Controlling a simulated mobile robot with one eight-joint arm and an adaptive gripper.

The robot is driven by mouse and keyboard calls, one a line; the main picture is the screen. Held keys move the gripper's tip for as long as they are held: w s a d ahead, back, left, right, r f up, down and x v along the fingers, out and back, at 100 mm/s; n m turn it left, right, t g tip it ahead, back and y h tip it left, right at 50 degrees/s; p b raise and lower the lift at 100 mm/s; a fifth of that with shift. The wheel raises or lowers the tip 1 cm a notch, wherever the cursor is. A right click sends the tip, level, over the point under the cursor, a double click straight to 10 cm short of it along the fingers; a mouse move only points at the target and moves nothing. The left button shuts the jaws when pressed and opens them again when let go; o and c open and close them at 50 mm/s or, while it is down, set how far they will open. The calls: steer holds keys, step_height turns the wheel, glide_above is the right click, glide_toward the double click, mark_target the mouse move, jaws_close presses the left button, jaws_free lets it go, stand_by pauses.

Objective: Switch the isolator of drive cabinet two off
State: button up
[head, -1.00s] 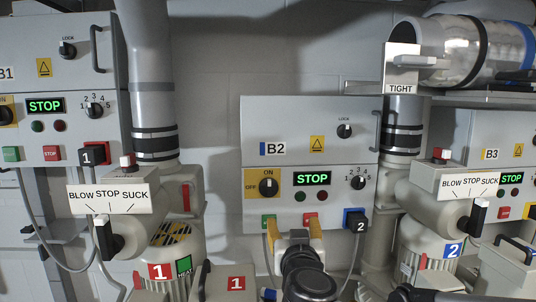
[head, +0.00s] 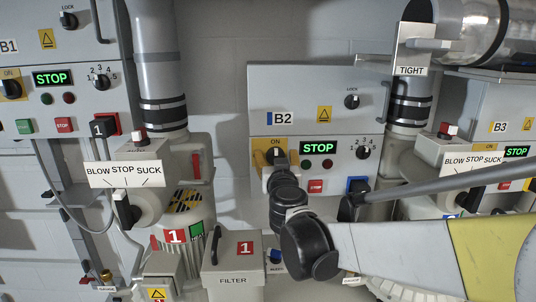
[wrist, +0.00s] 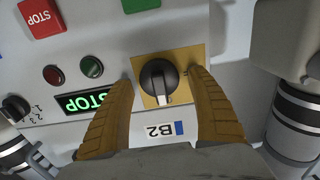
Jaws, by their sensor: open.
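Drive cabinet two is the grey box marked B2 (head: 345,82). Its isolator is a black rotary knob (wrist: 158,78) on a yellow plate (wrist: 186,58). In the wrist view, where the B2 label is upside down, the knob's white mark points down, towards the label; this is the ON side. My gripper (wrist: 162,80) is open, with one tan finger on each side of the knob. I cannot tell whether the fingers touch it.
The B2 panel also has a green STOP display (head: 318,147), a red stop button (head: 316,186) and a numbered dial (head: 363,152). A blow/stop/suck valve label (head: 124,173) stands left, another (head: 473,166) right. A filter box (head: 233,265) stands below.

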steer(key=shift+w, duration=0.15)
steer(key=c, duration=1.1)
